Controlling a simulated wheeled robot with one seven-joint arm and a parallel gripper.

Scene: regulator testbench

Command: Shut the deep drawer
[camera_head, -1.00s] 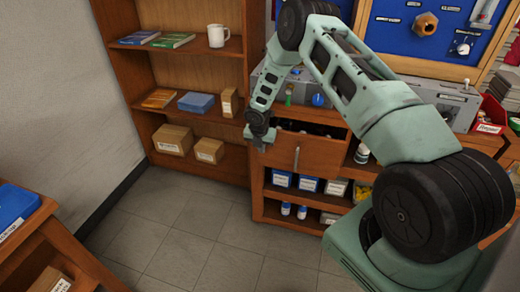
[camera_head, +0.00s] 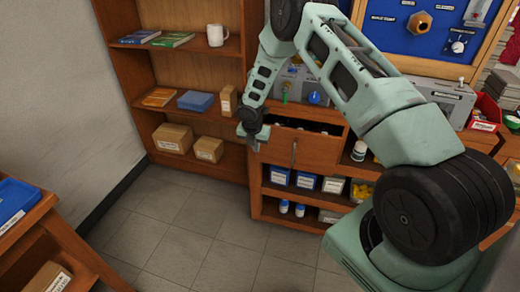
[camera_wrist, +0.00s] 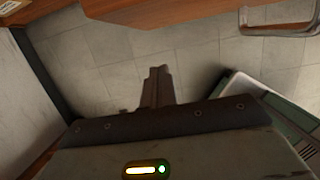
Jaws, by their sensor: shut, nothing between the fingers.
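My gripper (camera_head: 252,144) is shut and empty, pointing down at the drawer's left front corner in the head view. I cannot tell whether it touches the drawer. In the wrist view, my closed fingers (camera_wrist: 157,85) are over the floor, with a wooden edge (camera_wrist: 160,10), probably the drawer's, and a metal handle (camera_wrist: 280,22) at the top.
A tall wooden shelf (camera_head: 185,93) with boxes, books and a mug stands left of the bench. Open shelves with small boxes (camera_head: 305,182) and bottles lie below the drawer. A table with a blue tray (camera_head: 14,200) is at the left. The tiled floor (camera_head: 200,215) between is clear.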

